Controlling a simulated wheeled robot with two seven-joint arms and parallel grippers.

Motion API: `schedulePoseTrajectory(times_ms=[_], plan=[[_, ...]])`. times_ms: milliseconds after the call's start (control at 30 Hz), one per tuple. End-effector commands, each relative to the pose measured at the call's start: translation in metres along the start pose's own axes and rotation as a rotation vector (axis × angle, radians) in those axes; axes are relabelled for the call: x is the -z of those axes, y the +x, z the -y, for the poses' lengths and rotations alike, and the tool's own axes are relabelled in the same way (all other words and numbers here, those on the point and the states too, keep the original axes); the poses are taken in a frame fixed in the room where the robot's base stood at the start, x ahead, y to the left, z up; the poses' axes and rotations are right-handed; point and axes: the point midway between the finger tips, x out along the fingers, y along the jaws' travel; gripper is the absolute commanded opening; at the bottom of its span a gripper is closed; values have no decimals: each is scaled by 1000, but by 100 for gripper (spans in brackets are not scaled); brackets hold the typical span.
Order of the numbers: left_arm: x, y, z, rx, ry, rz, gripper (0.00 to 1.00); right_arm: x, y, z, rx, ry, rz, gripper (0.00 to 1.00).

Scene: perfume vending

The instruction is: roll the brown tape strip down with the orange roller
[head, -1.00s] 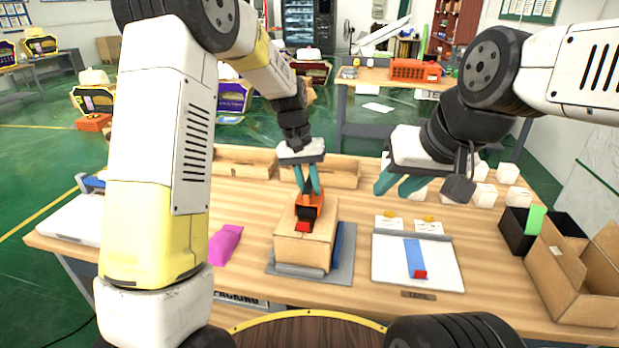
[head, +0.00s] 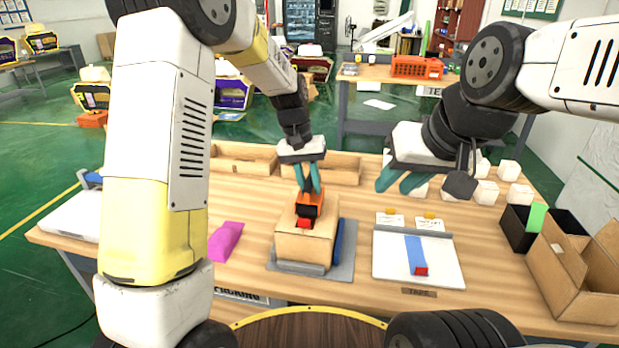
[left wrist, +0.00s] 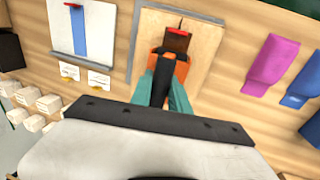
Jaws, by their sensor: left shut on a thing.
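The orange roller (head: 309,205) is in my left gripper (head: 309,188), whose teal fingers are shut on its black handle (left wrist: 162,82). The roller sits on top of a cardboard box (head: 296,246), with its red part at the near end. In the left wrist view the roller (left wrist: 181,73) lies over the box top (left wrist: 150,35). A dark brown patch (left wrist: 176,40), likely the tape strip, shows just past the roller; the rest is hidden. My right gripper (head: 394,186) hangs open and empty above the table, right of the box.
The box stands on a grey mat (head: 342,262) with a blue piece beside it. A white board (head: 389,262) with a blue strip and red end lies to the right. A magenta block (head: 225,241) lies left. White cubes, a black bin (head: 520,238) and an open carton (head: 560,275) fill the right side.

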Motion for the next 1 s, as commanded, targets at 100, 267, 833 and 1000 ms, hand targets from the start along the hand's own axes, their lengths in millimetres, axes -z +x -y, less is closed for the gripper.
schedulePoseTrajectory(times_ms=[100,267,833,1000], plan=[[3,-1,0,0,0,-2,0,0,0,0,0,0,0,30],[6,-1,0,-1,0,-2,0,0,0,0,0,0,0,30],[14,0,0,-1,0,-1,0,0,0,0,0,0,0,30],[15,-9,-2,-1,0,-4,0,0,0,0,0,0,0,30]])
